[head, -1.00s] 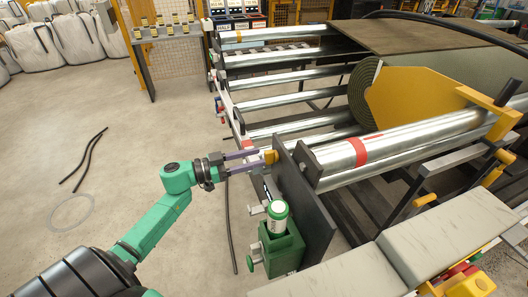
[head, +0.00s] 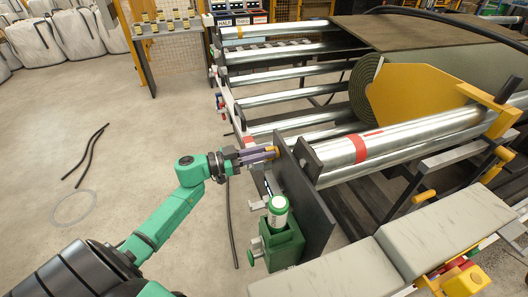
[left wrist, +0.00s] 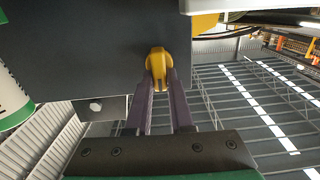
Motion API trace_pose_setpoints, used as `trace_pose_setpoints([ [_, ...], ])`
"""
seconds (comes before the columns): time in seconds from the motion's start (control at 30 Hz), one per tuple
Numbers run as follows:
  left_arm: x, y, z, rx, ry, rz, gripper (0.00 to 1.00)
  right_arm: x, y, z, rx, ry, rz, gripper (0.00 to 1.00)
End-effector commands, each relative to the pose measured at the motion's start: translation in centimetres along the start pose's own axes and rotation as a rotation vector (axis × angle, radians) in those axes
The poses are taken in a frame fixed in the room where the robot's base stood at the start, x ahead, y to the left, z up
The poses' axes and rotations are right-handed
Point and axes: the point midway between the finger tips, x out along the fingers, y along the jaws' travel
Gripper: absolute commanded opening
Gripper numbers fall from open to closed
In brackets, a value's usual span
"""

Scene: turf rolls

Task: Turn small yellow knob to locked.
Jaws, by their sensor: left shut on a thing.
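The small yellow knob (left wrist: 158,64) sits on a dark plate in the left wrist view, at the plate's right part. In the head view the knob (head: 272,149) shows as a small yellow patch at the dark plate's near side. My left gripper (head: 275,153) reaches it from the left, and its purple fingers close on the knob. In the left wrist view the fingertips (left wrist: 160,80) lie on both sides of the knob's lower part. Any locked mark is not legible. My right gripper is not in view.
The dark upright plate (head: 305,205) stands right of my gripper. A green holder with a white canister (head: 278,213) is just below my fingers. Steel rollers (head: 370,145) and a turf roll (head: 362,88) lie beyond. The floor at left is mostly clear.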

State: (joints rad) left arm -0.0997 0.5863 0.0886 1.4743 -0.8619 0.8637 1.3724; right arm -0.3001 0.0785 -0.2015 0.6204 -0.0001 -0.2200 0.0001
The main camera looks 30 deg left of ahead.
Motion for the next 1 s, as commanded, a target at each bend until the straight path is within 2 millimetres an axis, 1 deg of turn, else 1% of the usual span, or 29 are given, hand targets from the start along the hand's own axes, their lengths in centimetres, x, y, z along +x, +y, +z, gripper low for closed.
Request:
trace_pose_setpoints([
  [0.17,0.0,0.1,0.0,0.073,-0.002,0.000,0.00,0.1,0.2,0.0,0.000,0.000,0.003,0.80],
  [0.37,0.0,0.2,0.1,0.215,0.000,0.000,0.00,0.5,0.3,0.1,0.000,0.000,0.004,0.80],
  [0.67,0.0,0.6,0.3,0.495,0.000,0.000,0.00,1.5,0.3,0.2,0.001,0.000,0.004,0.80],
  [1.0,0.0,0.9,0.6,0.819,0.001,0.000,0.00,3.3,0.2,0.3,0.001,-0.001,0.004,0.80],
])
